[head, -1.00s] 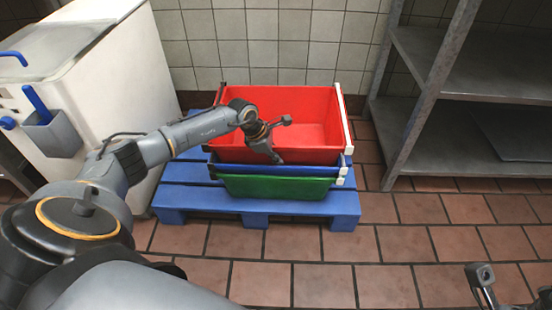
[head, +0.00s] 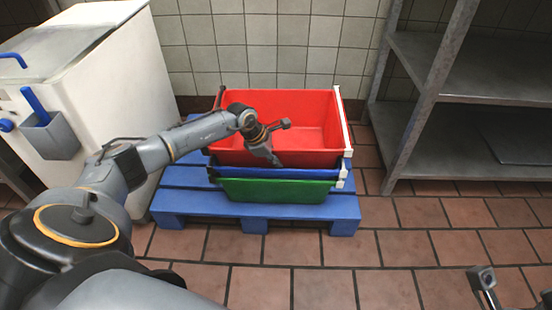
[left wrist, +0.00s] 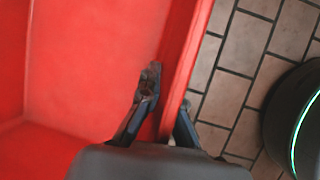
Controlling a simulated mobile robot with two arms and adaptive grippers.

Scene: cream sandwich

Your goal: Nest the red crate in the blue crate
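The red crate (head: 310,105) is the uppermost of a stack, open side up. The blue crate (head: 295,173) shows as a narrow band under it, above the green crate (head: 275,190); how deep the red one sits is hidden. My left gripper (head: 279,141) is at the red crate's front wall, fingers apart. In the left wrist view my left gripper (left wrist: 168,95) straddles the red wall (left wrist: 182,70), one finger inside and one outside; I see no firm clamping. My right gripper (head: 512,284) is open and empty over the floor at the bottom right, partly cut off.
The stack stands on a blue pallet (head: 185,201) against the tiled wall. A white cabinet (head: 110,90) with a grey holder stands at the left. A grey metal shelf (head: 480,90) is at the right. The tiled floor (head: 390,250) in front is clear.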

